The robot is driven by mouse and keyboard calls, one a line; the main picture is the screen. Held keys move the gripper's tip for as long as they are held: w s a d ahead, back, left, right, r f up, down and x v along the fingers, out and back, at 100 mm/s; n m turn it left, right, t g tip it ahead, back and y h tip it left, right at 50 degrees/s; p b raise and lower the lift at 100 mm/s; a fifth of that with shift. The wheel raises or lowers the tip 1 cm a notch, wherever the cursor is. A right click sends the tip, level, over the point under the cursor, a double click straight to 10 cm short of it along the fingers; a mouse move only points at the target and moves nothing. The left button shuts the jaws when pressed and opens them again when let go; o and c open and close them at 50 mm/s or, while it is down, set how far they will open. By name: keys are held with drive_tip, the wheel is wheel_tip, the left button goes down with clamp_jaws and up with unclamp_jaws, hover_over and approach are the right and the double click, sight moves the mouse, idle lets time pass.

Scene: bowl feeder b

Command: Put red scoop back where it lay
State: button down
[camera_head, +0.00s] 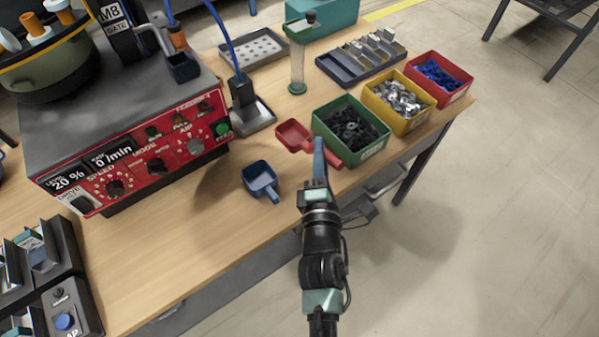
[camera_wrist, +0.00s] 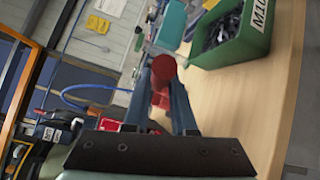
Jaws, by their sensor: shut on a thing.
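The red scoop (camera_head: 293,135) is left of the green bin, its handle running down to the right. My gripper (camera_head: 319,152) is shut on its handle. In the wrist view the red handle end (camera_wrist: 163,68) shows between my two fingers (camera_wrist: 168,92), with more red behind it. The scoop's bowl looks empty. I cannot tell whether the scoop touches the table or is held just above it. The table (camera_head: 150,255) is light wood. A blue scoop (camera_head: 260,179) lies on it, left of my gripper.
The green bin (camera_head: 366,150) of dark parts is close right of my gripper. Yellow (camera_head: 413,122) and red (camera_head: 452,99) bins stand beyond it. A clear cylinder (camera_head: 297,65) stands behind the scoop. The red-fronted control box (camera_head: 140,165) is at left. Bare table lies in front of it.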

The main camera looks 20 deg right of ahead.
drive_tip(key=shift+h, duration=0.4)
drive_tip(key=f+b, duration=0.3)
drive_tip(key=w+d+f+b, duration=0.1)
drive_tip(key=f+b, duration=0.2)
drive_tip(key=f, duration=0.1)
drive_tip(key=w+f+b, duration=0.1)
drive_tip(key=f+b, duration=0.2)
drive_tip(key=b, duration=0.1)
drive_tip(key=shift+d+f, duration=0.25)
drive_tip(key=shift+d, duration=0.05)
drive_tip(key=shift+f, duration=0.15)
drive_tip(key=c, duration=0.7)
unclamp_jaws()
drive_tip(key=shift+r, duration=0.25)
drive_tip(key=v, duration=1.2)
drive_tip(key=shift+s, duration=0.1)
